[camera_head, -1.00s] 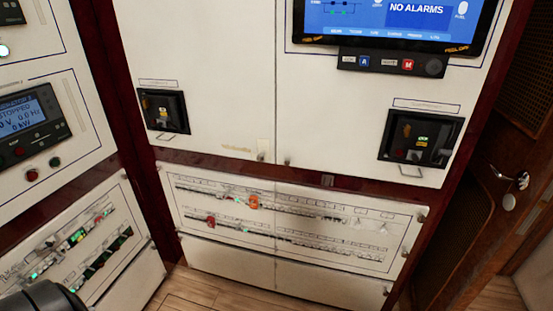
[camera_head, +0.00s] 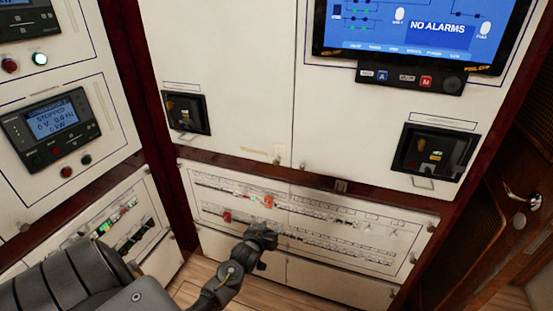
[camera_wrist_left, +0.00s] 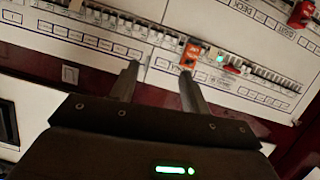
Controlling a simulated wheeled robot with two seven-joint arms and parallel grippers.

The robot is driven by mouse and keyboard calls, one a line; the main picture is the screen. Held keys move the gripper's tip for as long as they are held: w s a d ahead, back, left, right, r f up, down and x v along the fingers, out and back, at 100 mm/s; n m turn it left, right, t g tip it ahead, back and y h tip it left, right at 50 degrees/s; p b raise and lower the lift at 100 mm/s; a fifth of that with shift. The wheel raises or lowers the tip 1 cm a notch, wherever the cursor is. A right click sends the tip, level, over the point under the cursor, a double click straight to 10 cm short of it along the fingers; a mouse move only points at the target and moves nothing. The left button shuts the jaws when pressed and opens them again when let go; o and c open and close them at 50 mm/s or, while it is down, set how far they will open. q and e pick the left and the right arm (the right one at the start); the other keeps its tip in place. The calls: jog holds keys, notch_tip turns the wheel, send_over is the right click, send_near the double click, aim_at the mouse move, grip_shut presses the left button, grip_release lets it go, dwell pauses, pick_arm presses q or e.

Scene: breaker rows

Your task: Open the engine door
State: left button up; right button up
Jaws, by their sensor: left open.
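A dark wooden door (camera_head: 480,220) with a metal lever handle (camera_head: 525,197) stands at the right edge of the head view. It looks shut, and no label shows whether it is the engine door. My left gripper (camera_head: 268,238) is in front of the lower white breaker panel (camera_head: 345,210), well to the left of that handle. In the left wrist view the left gripper (camera_wrist_left: 160,72) is open, with nothing between its fingers. An orange switch (camera_wrist_left: 189,56) and breaker rows lie beyond the fingertips. My right gripper is out of view.
White cabinets fill the middle, with a screen (camera_head: 415,35) reading "NO ALARMS" at the top. Black breaker units (camera_head: 437,151) sit in recesses. A side panel with a small display (camera_head: 50,120) is at left. Wooden floor (camera_head: 195,275) shows below.

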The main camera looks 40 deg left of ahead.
aim_at(276, 164)
pick_arm(q)
jog(key=w+a+r+n+t+y+p, duration=0.1)
jog(key=a+r+t, duration=0.1)
jog(key=r, duration=0.7)
jog(key=w+a+r+n+t+y, duration=0.1)
jog(key=w+a+r, duration=0.1)
jog(key=r, duration=0.8)
jog(key=p+x, duration=0.1)
jog(key=x, duration=0.8)
jog(key=shift+w+f+p, duration=0.1)
jog(key=shift+w+p, duration=0.05)
jog(key=shift+p, duration=0.25)
jog(key=shift+w+a, duration=0.2)
jog(key=shift+w, duration=0.35)
jog(key=shift+c, duration=0.4)
grip_shut()
